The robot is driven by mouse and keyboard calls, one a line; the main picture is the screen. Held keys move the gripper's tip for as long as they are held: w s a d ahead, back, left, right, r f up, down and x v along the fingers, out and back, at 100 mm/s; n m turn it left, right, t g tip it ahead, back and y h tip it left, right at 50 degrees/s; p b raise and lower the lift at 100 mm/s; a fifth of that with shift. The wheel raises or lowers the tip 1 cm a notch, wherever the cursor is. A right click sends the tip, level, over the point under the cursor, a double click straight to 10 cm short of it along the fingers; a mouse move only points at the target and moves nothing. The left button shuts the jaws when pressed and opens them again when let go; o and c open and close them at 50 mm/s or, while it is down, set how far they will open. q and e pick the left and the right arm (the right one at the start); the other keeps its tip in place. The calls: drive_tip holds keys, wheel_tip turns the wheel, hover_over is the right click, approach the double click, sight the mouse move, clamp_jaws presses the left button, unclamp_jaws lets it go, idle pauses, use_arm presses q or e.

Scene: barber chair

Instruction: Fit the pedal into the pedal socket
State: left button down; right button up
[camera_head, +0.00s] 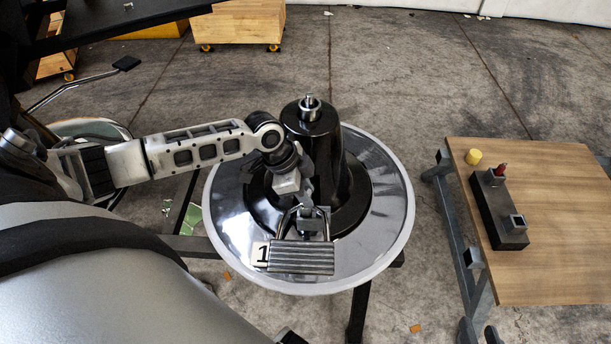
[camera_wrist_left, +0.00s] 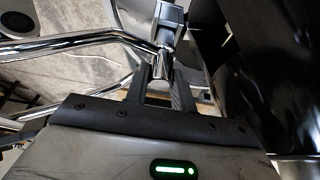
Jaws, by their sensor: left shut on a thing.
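The pedal (camera_head: 302,257) is a grey ribbed plate with bent chrome bars, at the front of the round chair base. My left gripper (camera_head: 307,214) is shut on the pedal's rear end, close in front of the black column (camera_head: 318,140). The left wrist view shows my left gripper (camera_wrist_left: 165,75) closed around a chrome end of the pedal's bars (camera_wrist_left: 90,38). The pedal socket is not clearly visible; my arm and gripper cover part of the column's front. I cannot tell whether the pedal touches the column. My right gripper is not in view.
The round base (camera_head: 392,235) has a pale rim and a "1" label (camera_head: 261,254) left of the pedal. Wooden boxes on casters (camera_head: 240,22) stand behind.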

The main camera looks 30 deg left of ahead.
use_arm(q)
drive_tip(key=shift+f, duration=0.55)
drive_tip(key=shift+f+b, duration=0.45)
drive_tip(key=shift+f, duration=0.2)
drive_tip(key=shift+f+b, duration=0.3)
drive_tip(key=shift+f, duration=0.15)
drive_tip(key=c, duration=1.1)
unclamp_jaws()
drive_tip(key=shift+f, duration=0.1)
